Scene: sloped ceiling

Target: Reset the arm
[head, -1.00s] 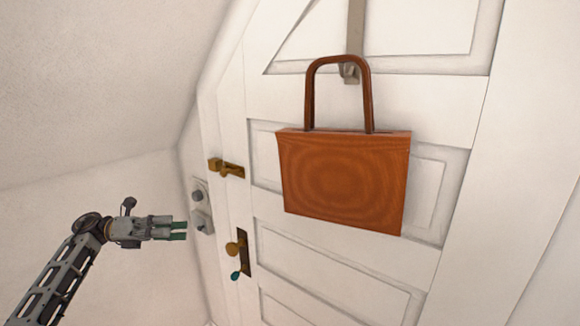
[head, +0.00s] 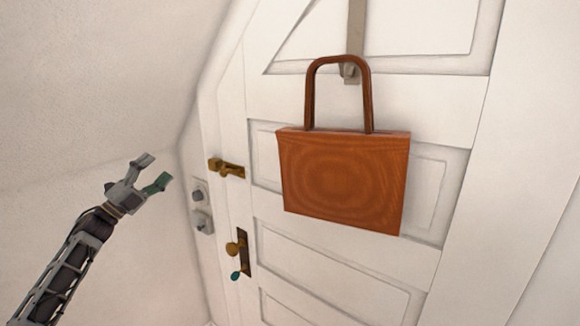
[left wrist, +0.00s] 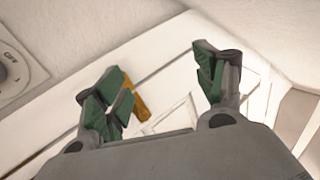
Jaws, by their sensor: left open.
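My left gripper (head: 157,172) is open and empty, held up in front of the sloped white wall at the left of the head view. Its two green-padded fingers stand apart in the left wrist view (left wrist: 160,90), with nothing between them but the view of the door and brass latch behind. The left arm comes in from the lower left corner. The gripper is left of the door and touches nothing visible. My right gripper is not in view.
A white panelled door (head: 455,100) bears an orange-brown bag (head: 345,180) hung on a hook (head: 349,73). A brass latch (head: 228,168), a brass knob (head: 233,248) with a teal key (head: 235,275), and wall dials (head: 201,210) are right of the gripper.

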